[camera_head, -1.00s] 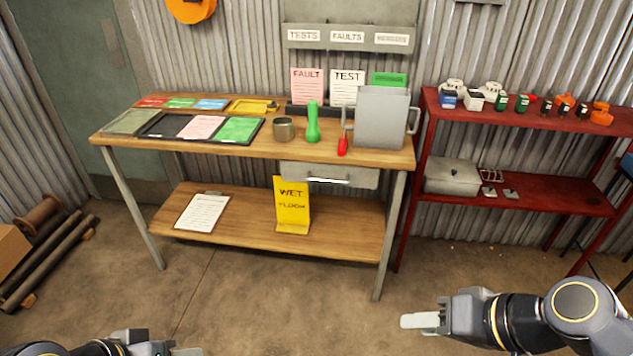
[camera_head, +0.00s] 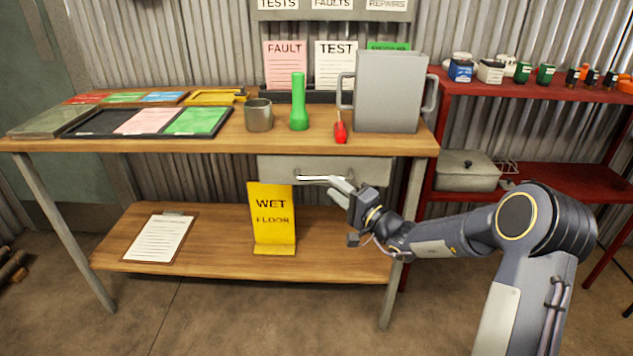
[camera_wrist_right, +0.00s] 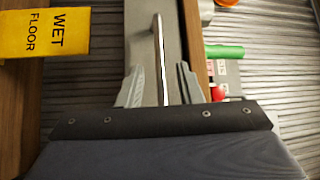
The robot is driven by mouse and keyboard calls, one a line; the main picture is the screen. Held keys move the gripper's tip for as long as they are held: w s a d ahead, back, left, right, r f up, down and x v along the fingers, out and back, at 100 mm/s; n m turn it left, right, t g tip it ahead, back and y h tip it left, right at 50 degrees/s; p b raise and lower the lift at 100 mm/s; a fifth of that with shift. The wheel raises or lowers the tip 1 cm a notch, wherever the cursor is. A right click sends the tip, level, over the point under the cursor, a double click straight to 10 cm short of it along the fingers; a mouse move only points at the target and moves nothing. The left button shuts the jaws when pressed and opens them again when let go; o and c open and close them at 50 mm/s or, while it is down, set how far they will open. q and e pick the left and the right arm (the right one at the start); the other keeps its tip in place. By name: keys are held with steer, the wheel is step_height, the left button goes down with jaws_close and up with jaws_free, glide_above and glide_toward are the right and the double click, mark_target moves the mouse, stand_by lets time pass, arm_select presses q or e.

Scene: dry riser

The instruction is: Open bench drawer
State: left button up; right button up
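The bench drawer (camera_head: 275,169) is a grey box front under the right part of the wooden bench top (camera_head: 225,139) and looks shut. Its pale bar handle (camera_head: 312,179) runs across the front. My right gripper (camera_head: 338,187) is at the right end of the handle. In the right wrist view the fingers (camera_wrist_right: 160,84) are open, with the handle (camera_wrist_right: 157,40) running between them and a gap visible on both sides. The drawer front (camera_wrist_right: 137,30) also shows there. My left gripper is not in the head view.
A yellow wet floor sign (camera_head: 272,225) stands on the lower shelf (camera_head: 222,262), below and left of the drawer. A grey container (camera_head: 388,92), red screwdriver (camera_head: 340,130) and green torch (camera_head: 298,105) stand above. A red rack (camera_head: 560,180) is at right.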

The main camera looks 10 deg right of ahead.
mark_target(322, 179)
steer(key=x, duration=0.5)
steer(key=shift+w+a, duration=0.2)
steer(key=shift+w, duration=0.1)
jaws_close()
